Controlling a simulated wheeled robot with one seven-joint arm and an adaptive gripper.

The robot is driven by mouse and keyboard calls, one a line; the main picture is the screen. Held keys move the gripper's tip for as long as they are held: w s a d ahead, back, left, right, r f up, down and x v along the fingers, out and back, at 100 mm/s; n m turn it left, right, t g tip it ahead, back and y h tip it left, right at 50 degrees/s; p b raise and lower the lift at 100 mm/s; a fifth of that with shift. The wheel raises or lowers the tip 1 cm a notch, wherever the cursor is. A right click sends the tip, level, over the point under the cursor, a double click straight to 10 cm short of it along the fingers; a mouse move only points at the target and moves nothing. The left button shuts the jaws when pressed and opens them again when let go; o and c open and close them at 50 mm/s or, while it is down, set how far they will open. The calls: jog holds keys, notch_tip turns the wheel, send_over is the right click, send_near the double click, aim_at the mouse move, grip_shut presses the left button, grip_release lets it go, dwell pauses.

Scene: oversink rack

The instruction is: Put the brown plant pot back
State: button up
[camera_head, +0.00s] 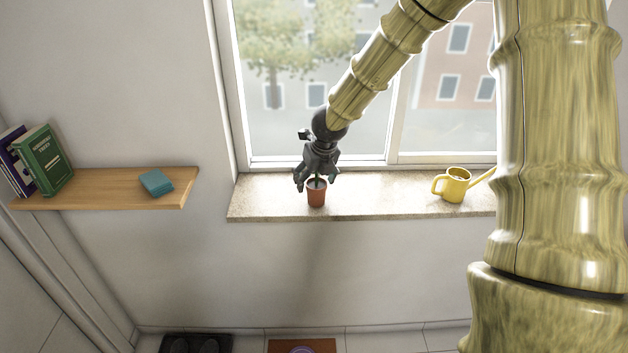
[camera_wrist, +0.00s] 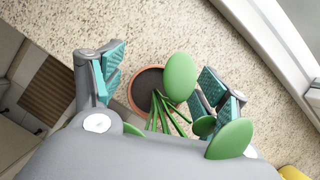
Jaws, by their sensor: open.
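The brown plant pot (camera_head: 316,196) stands upright on the window sill. It also shows in the wrist view (camera_wrist: 134,92), with dark soil and a green plant (camera_wrist: 180,77) with round leaves. My gripper (camera_head: 315,182) is directly above the pot. In the wrist view my gripper (camera_wrist: 158,88) is open, with one teal-padded finger on each side of the pot and plant. A leaf lies over the right finger. I cannot tell whether the fingers touch the pot.
The stone sill (camera_head: 380,197) is clear between the pot and a yellow watering can (camera_head: 454,186) on its right. The window is close behind. A wooden shelf (camera_head: 110,188) at left holds books (camera_head: 44,160) and a small blue item (camera_head: 156,182).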

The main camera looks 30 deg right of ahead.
aim_at(321, 190)
jog(key=b+v, duration=0.1)
jog(key=v, duration=1)
dwell(0.3)
